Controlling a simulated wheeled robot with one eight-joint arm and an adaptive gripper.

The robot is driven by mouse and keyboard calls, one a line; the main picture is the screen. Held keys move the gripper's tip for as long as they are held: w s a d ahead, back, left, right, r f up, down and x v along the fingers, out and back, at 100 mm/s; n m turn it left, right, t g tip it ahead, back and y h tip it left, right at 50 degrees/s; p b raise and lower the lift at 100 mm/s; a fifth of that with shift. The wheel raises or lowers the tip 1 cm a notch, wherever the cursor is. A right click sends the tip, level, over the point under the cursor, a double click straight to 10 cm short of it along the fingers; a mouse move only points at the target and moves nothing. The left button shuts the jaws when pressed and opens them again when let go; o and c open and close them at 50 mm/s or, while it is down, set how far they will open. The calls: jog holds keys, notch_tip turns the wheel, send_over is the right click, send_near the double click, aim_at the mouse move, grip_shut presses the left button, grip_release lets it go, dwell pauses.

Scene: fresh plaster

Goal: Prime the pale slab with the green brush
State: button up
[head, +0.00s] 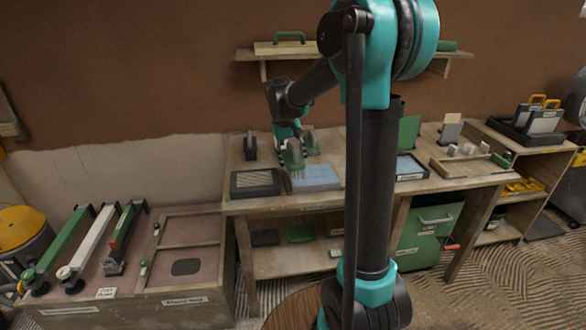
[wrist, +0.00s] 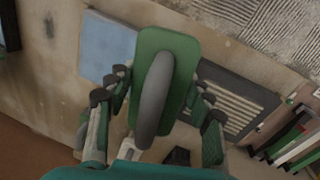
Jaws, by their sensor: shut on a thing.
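My gripper (head: 302,147) is shut on the green brush (head: 294,158), which hangs below the fingers. In the wrist view the fingers (wrist: 158,92) stand on both sides of the brush's grey handle and green back (wrist: 184,62). A pale blue slab (head: 318,178) lies flat on the bench under the gripper, and it also shows in the wrist view (wrist: 106,45). The brush is over or beside the slab's left end. I cannot tell whether its bristles, hidden in the wrist view, touch the slab.
A dark ribbed panel (head: 256,184) lies left of the slab, and a black block (head: 250,147) stands behind it. Another pale panel in a dark frame (head: 410,167) lies to the right, near a wooden tray (head: 470,164). Long-handled tools (head: 90,240) lie on the low left bench.

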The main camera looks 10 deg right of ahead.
aim_at(293, 145)
jog(key=shift+r, duration=1.55)
jog(key=shift+d, duration=0.1)
